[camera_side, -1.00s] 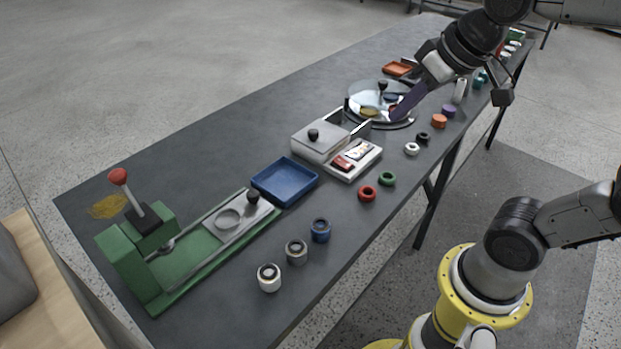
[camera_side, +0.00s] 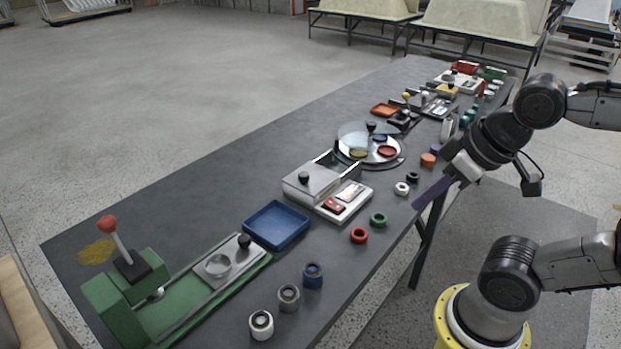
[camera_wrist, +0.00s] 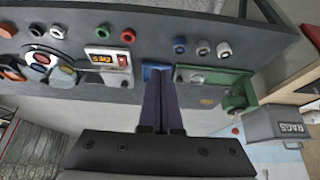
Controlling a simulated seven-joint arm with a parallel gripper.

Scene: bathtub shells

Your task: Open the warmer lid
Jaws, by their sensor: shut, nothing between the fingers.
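The likely warmer is a pale box (camera_side: 342,210) mid-table, with a small display and a red switch on its front part. Its grey metal lid (camera_side: 311,182) carries a black knob (camera_side: 303,177) and looks closed. The warmer's front also shows in the wrist view (camera_wrist: 92,59), left of my fingers. My gripper (camera_side: 416,206) has purple fingers, shut and empty. It is at the table's front edge, to the right of the warmer and apart from it. The closed fingers also show in the wrist view (camera_wrist: 158,74).
A round dish (camera_side: 395,160) with coloured discs and a clear cover stands behind the warmer. A blue tray (camera_side: 276,225) and a green lever press (camera_side: 125,300) are nearer. Rings, including a red one (camera_side: 359,235) and a green one (camera_side: 379,219), line the front edge.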

